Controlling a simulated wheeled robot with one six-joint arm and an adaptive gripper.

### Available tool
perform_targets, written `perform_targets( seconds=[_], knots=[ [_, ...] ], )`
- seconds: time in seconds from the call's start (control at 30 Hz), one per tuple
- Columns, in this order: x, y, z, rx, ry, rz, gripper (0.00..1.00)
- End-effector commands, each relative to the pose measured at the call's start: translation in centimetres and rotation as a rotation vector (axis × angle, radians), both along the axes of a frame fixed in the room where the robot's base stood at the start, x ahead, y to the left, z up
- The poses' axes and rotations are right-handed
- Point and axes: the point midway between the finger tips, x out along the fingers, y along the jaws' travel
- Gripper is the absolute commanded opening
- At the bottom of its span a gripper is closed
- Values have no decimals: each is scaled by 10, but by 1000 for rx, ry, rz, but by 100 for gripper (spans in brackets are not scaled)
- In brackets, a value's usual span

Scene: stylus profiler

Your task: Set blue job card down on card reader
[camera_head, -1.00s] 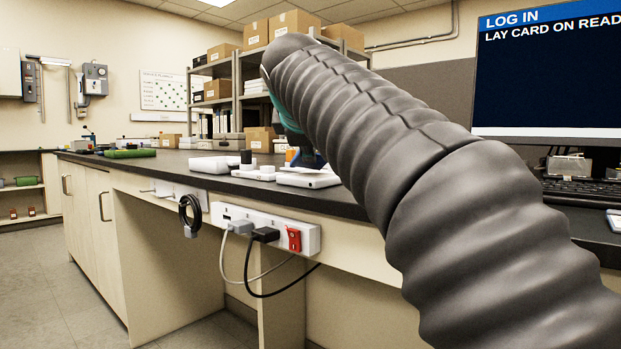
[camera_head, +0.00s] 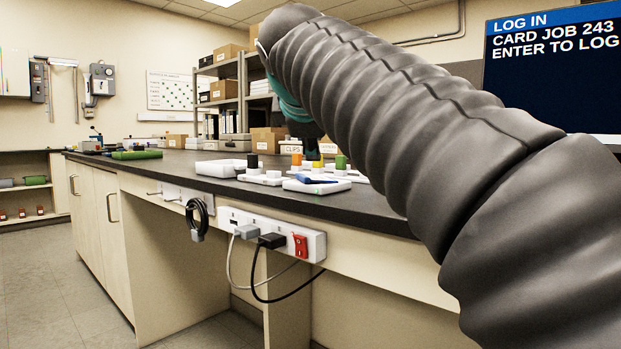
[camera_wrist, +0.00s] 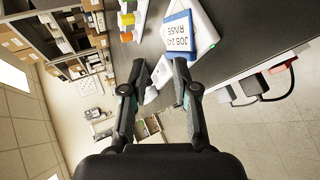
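The blue job card (camera_wrist: 180,33) has a blue border and a white label reading "JOB 243 RINSE". It lies on the white card reader (camera_wrist: 208,38) in the wrist view. In the head view the card shows as a thin blue shape (camera_head: 312,179) on the low white reader (camera_head: 322,187) near the bench's front edge. My gripper (camera_wrist: 157,72) is open, its two dark fingers apart with nothing held between them. It is clear of the card. In the head view my arm hides most of the gripper.
A monitor (camera_head: 550,75) at right reads "LOG IN, CARD JOB 243, ENTER TO LOG". White holders with black, yellow and green pieces (camera_head: 341,162) stand around the reader. A power strip (camera_head: 272,233) hangs on the bench front. Shelves with boxes stand behind.

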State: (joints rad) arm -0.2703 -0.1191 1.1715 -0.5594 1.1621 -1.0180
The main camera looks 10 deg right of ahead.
Motion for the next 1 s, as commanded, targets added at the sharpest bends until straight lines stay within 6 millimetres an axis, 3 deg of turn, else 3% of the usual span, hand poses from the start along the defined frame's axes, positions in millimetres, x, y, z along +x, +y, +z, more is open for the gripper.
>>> perform_targets(
  seconds=[0.23, 0.67, 1.0],
  knots=[
    [-19, 7, 12, 1, 1, 1, 29],
    [-22, 7, 14, 0, 1, -1, 29],
    [-37, 12, 65, 2, -1, 1, 29]
  ],
)
